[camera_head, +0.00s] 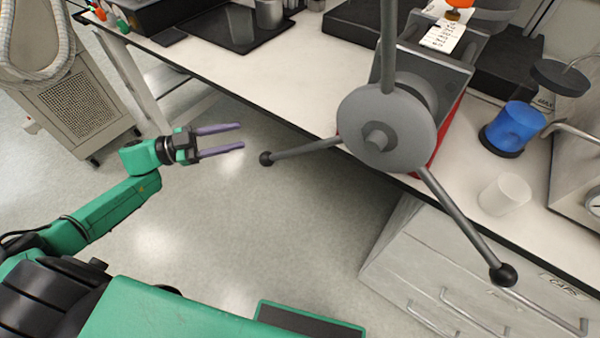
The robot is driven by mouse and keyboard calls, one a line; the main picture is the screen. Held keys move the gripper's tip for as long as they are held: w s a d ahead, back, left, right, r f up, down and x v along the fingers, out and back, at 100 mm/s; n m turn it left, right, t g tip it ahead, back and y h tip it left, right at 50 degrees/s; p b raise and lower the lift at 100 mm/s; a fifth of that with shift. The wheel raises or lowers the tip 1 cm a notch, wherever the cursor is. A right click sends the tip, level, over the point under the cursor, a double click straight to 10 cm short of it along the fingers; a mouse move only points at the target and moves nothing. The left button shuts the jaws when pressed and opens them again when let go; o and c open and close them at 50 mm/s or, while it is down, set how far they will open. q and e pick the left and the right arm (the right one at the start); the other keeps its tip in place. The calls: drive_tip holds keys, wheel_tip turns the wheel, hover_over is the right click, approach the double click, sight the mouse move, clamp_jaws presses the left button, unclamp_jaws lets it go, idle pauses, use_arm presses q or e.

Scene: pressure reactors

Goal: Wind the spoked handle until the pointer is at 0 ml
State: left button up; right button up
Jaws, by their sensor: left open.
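The spoked handle (405,128) is a grey disc hub with three grey spokes. One spoke points up out of the frame, one points left, and one points down to the right. The left and lower-right spokes end in black ball knobs. It stands in front of a grey and red device at the bench edge. My left gripper (241,137) has two purple fingers, open and empty, pointing right. It is left of the left spoke's black knob (266,159) and apart from it. No pointer or ml scale can be made out. My right gripper is not in view.
The white bench (270,85) holds a dark tray (225,35), a blue container (514,127) and a white cylinder (504,194). White drawers (440,265) with bar handles stand below. A beige unit (75,100) stands at the left. The floor below my gripper is clear.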

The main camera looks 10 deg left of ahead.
use_arm(q)
drive_tip(key=s+d+r+m+g+h, duration=0.2)
drive_tip(key=s+d+r+m+g, duration=0.2)
drive_tip(key=s+d+g, duration=0.2)
drive_tip(key=w+d+p, duration=0.1)
drive_tip(key=w+d, duration=0.1)
drive_tip(key=d, duration=1)
drive_tip(key=shift+w+d+f, duration=0.2)
drive_tip(key=shift+w+d, duration=0.1)
drive_tip(key=shift+w, duration=0.1)
drive_tip(key=c, duration=0.7)
clamp_jaws()
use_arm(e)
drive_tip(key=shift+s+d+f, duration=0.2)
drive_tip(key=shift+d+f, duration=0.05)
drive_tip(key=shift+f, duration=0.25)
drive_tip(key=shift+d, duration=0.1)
